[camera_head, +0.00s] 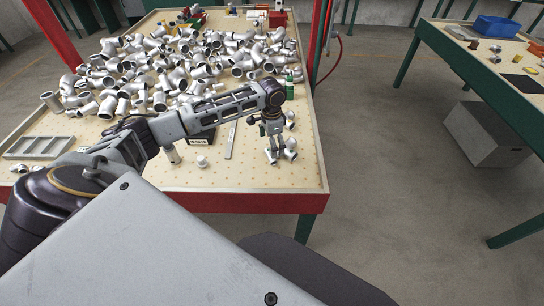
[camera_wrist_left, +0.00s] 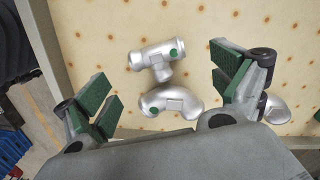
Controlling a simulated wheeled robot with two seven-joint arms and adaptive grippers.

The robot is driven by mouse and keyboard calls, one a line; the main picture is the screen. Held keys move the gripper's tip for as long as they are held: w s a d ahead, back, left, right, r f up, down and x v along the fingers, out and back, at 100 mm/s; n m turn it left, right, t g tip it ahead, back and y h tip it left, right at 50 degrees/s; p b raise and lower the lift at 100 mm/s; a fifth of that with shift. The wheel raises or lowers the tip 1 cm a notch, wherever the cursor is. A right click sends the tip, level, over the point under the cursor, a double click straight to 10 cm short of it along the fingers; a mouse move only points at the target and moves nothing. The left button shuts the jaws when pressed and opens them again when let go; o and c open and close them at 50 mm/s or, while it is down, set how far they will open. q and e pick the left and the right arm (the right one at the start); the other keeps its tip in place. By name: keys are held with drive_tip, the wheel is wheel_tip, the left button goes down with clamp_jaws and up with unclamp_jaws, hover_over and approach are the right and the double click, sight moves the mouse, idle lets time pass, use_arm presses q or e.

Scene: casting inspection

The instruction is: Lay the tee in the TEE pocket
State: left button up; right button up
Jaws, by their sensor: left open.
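The silver tee (camera_wrist_left: 158,60), with a green dot on one end, lies on the pegboard top in the left wrist view. A silver elbow (camera_wrist_left: 172,102), also green-dotted, lies just below it in the picture. My left gripper (camera_wrist_left: 165,98) is open and empty, its green-padded fingers apart on either side of the elbow; the tee lies a little beyond. In the head view my left gripper (camera_head: 272,150) is low over fittings near the table's right front, where it partly hides them. A grey tray (camera_head: 38,156) with several compartments sits at the table's left; I cannot read any pocket label.
A large heap of silver fittings (camera_head: 190,60) covers the back of the table. A metal strip (camera_head: 231,140) and a green bottle (camera_head: 289,85) are near my left arm. Another fitting (camera_wrist_left: 275,108) lies by the right finger.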

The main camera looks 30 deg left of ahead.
drive_tip(key=shift+d, duration=0.3)
use_arm(q)
drive_tip(key=shift+f, duration=0.2)
wheel_tip(320, 180, down, 3)
drive_tip(key=shift+s+d+f, duration=0.1)
drive_tip(key=shift+f, duration=0.8)
use_arm(e)
drive_tip(key=shift+a, duration=0.6)
